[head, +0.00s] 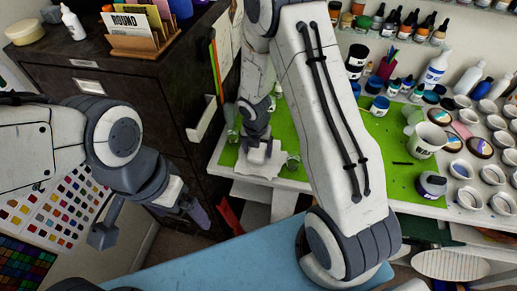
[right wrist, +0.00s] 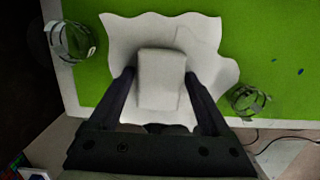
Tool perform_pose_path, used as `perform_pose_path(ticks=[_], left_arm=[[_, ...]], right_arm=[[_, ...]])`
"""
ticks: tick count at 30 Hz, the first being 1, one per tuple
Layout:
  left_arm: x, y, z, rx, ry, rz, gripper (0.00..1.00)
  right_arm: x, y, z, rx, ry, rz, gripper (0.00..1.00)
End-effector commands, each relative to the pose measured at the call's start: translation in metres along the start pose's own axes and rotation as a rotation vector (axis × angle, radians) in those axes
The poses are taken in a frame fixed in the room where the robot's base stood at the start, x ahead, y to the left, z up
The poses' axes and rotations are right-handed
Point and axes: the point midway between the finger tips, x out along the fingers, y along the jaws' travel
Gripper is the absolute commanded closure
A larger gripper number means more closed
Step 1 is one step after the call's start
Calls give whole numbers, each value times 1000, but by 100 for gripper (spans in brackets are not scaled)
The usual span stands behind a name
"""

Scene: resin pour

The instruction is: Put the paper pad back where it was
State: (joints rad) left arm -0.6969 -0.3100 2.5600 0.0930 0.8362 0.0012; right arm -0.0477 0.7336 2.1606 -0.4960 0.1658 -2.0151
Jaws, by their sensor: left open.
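The paper pad (right wrist: 162,80) is a small white block between the fingers of my right gripper (right wrist: 160,76) in the right wrist view. The fingers lie against its two sides. A white wavy-edged sheet (right wrist: 203,48) lies beneath it on the green mat; any gap between pad and sheet is hard to see. In the head view my right gripper (head: 258,148) is low over the same sheet (head: 249,170) at the mat's left end. My left gripper (head: 188,207) is open and empty, in front of the dark cabinet, away from the table.
Clear cups (right wrist: 70,42) and (right wrist: 246,101) stand on either side of the sheet. The green mat (head: 385,140) holds a white mug (head: 426,140) and a dark-lidded jar (head: 431,185). Several small dishes and bottles crowd the right. The dark cabinet (head: 110,70) stands left of the table.

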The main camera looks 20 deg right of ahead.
Motion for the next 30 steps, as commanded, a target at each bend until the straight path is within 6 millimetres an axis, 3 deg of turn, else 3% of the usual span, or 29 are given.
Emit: perform_pose_path(ticks=[13, 21, 30], left_arm=[[-6, 0, 0, 0, 0, 0, 3], [-24, 2, -1, -1, 0, 0, 3], [-24, 2, -1, -1, 0, 0, 3]], right_arm=[[-9, 0, 1, 1, -1, 1, 3], [-62, 1, 2, 1, -4, 3, 3], [-112, 1, 1, 0, -3, 2, 3]])
